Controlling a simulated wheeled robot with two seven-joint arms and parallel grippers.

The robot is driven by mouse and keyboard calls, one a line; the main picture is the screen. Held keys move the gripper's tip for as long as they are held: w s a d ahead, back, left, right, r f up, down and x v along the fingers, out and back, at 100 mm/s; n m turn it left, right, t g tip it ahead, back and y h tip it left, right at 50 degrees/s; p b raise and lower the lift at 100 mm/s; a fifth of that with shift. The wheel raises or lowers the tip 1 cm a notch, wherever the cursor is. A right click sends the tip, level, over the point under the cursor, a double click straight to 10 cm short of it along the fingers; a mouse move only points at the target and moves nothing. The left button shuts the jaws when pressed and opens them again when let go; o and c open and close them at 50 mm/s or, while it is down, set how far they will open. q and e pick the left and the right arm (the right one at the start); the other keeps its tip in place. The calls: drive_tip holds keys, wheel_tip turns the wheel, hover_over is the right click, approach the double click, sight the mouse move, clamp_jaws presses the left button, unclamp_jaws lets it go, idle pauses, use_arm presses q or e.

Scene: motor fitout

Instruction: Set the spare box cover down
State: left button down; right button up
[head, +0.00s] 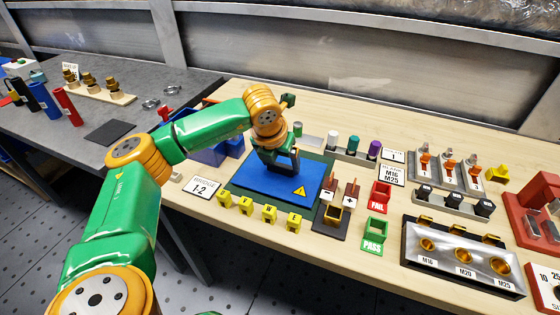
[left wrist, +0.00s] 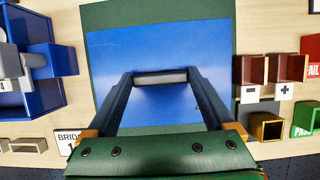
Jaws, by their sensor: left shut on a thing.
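The spare box cover (head: 258,180) is a flat blue plate with a yellow warning triangle on its near right corner. It lies flat over a dark green mat (head: 323,164), whose border shows around it; I cannot tell whether it touches the mat or hangs just above. My left gripper (head: 283,162) is over the cover, shut on its handle. In the left wrist view the two fingers (left wrist: 162,82) reach down to a grey bar-like handle in the middle of the blue cover (left wrist: 115,55). My right gripper is not in view.
Yellow marked blocks (head: 268,213) line the near edge of the mat. Brown terminal blocks (head: 350,196) and red FAIL (head: 381,192) and green PASS (head: 376,228) bins stand to the right. A blue bin (head: 215,150) is to the left; a rack of coloured cylinders (head: 352,150) is behind.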

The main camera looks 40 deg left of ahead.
use_arm(q)
drive_tip(key=shift+f, duration=0.15)
unclamp_jaws()
drive_tip(key=shift+r, duration=0.3)
drive_tip(key=v, duration=1.2)
drive_tip(key=shift+s+f, duration=0.15)
drive_tip(key=shift+f, duration=0.05)
